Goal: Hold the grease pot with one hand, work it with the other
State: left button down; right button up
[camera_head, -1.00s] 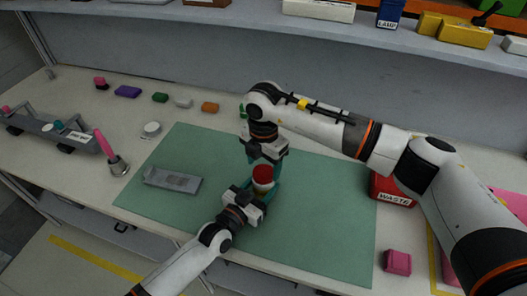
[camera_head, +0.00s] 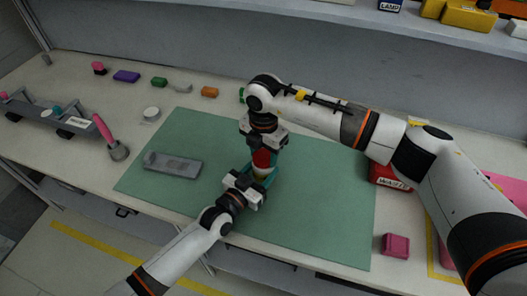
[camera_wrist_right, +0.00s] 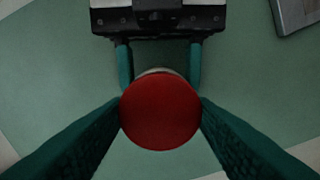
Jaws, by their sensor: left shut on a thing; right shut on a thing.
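The grease pot (camera_head: 261,172) stands upright over the green mat (camera_head: 330,205), with a pale body and a red lid (camera_head: 262,158). My left gripper (camera_head: 258,184) is shut on the pot's body from the front. My right gripper (camera_head: 263,150) comes from above and is shut on the red lid. In the right wrist view the round red lid (camera_wrist_right: 160,110) lies between my right fingers, and the left gripper's teal fingers reach around the pot below it. The lid hides most of the body there, so I cannot tell whether the lid is seated.
A red waste bin (camera_head: 388,174) and a pink block (camera_head: 395,245) are to the right. The mat's front right is clear.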

jog(key=n, duration=0.3)
jog(key=shift+n, duration=0.3)
pick_arm(q)
jog(key=shift+f, duration=0.1)
pick_arm(e)
jog(key=n, duration=1.1)
jog(key=shift+r, duration=0.1)
jog(key=n, duration=1.3)
jog(key=shift+n, duration=0.4)
jog(key=shift+r, duration=0.2)
jog(key=shift+r, duration=0.95)
